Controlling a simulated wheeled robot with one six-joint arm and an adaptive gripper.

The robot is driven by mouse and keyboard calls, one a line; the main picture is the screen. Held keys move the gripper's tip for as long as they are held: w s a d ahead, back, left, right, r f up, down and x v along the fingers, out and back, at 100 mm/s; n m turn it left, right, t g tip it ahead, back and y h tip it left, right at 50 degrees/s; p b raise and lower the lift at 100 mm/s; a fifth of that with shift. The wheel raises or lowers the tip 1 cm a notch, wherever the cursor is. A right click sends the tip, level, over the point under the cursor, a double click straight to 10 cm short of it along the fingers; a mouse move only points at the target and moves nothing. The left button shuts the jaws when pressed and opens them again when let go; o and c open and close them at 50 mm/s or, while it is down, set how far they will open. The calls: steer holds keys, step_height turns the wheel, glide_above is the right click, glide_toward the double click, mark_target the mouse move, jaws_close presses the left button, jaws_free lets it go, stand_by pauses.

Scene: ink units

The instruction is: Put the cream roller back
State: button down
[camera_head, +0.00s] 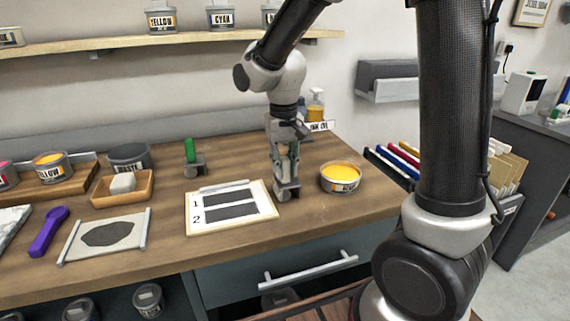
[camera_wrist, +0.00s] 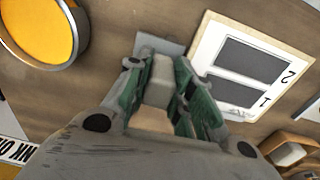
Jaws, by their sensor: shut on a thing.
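My gripper (camera_head: 286,165) points down over the worktable, between the numbered board and an open tub of yellow ink. In the wrist view its green-padded fingers (camera_wrist: 160,90) are shut on the cream handle of the cream roller (camera_wrist: 161,72). The roller's grey lower part (camera_head: 288,190) shows below the fingers in the head view, at or just above the table; I cannot tell if it touches. The fingers hide most of the handle there. A roller with a green handle (camera_head: 190,151) stands upright on the table, behind and left of the board.
The numbered board (camera_head: 188,222) with two dark strips lies left of my gripper. The yellow ink tub (camera_head: 341,185) stands close on the right. A wooden tray (camera_head: 103,202) with a pale block, a waste pot (camera_head: 129,157) and a purple tool (camera_head: 47,232) are further left. Bare table surrounds the green-handled roller.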

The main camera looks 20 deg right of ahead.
steer(key=shift+s+d+f, duration=0.1)
steer(key=shift+s+f, duration=0.1)
steer(key=shift+f, duration=0.2)
steer(key=c, duration=1.3)
jaws_free()
steer(key=shift+w+f, duration=0.1)
steer(key=shift+o, duration=0.2)
steer(key=shift+r, duration=0.2)
step_height(320, 180, up, 13)
steer(key=s+d+t, duration=0.4)
steer(key=s+d, duration=1)
steer(key=s, duration=0.5)
steer(key=shift+d+f, duration=0.25)
steer(key=shift+d, duration=0.15)
